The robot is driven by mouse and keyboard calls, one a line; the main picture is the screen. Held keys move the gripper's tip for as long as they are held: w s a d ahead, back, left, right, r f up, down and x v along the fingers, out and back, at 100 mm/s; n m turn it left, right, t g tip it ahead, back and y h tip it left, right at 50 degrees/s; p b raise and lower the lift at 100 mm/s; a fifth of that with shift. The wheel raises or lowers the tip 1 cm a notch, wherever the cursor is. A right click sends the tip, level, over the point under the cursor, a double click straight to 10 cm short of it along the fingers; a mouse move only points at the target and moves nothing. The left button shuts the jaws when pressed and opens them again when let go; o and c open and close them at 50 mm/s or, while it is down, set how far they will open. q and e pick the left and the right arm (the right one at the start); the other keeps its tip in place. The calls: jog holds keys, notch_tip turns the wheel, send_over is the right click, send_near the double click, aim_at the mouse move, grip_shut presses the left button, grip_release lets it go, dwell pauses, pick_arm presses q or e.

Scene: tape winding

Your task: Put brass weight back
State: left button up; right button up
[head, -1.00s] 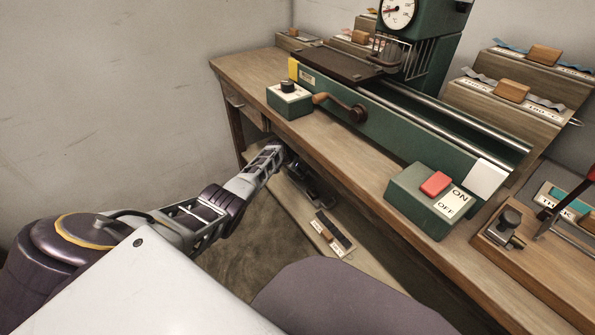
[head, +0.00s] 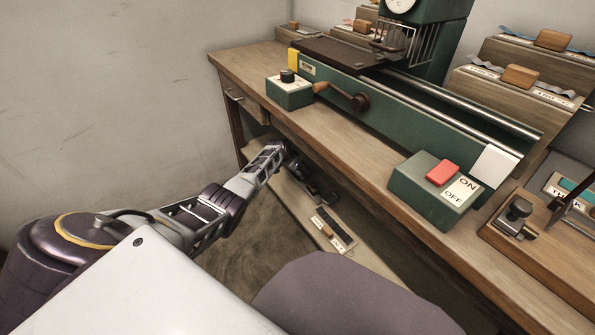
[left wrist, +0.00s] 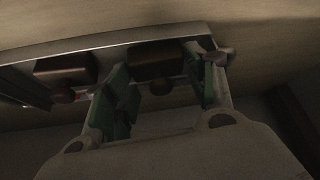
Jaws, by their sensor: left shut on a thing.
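My left gripper (head: 318,190) reaches below the bench top to a low shelf (head: 350,250). The left wrist view is dark; it shows the left gripper (left wrist: 165,82), with green-lined fingers either side of a dark brown block (left wrist: 157,62) with a small round knob in front of it. The gripper is shut on this block, which appears to be at the shelf. I cannot tell whether it is the brass weight; no brass colour shows clearly. A similar brown block (left wrist: 66,69) with a knob sits to its left. My right gripper is out of view.
A bench (head: 400,180) edge overhangs the shelf. On it stand a green machine (head: 410,105) with a crank, a green ON/OFF box (head: 425,200) and a small control box (head: 289,93). A labelled dark strip (head: 335,222) lies on the shelf, right of the gripper.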

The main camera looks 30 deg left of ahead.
pick_arm(q)
jog(key=shift+f, duration=0.15)
dwell(0.3)
jog(key=shift+f+b, duration=0.45)
jog(key=shift+b, duration=0.15)
jog(key=o, duration=1.6)
jog(key=shift+s, duration=0.1)
jog(key=shift+o, duration=0.2)
jog(key=shift+f, duration=0.1)
jog(key=shift+s+r, duration=0.15)
jog(key=shift+r, duration=0.1)
jog(key=shift+s+a+r, duration=0.1)
jog(key=shift+r, duration=0.25)
jog(key=v, duration=0.6)
jog(key=shift+r, duration=0.15)
jog(key=shift+s, duration=0.15)
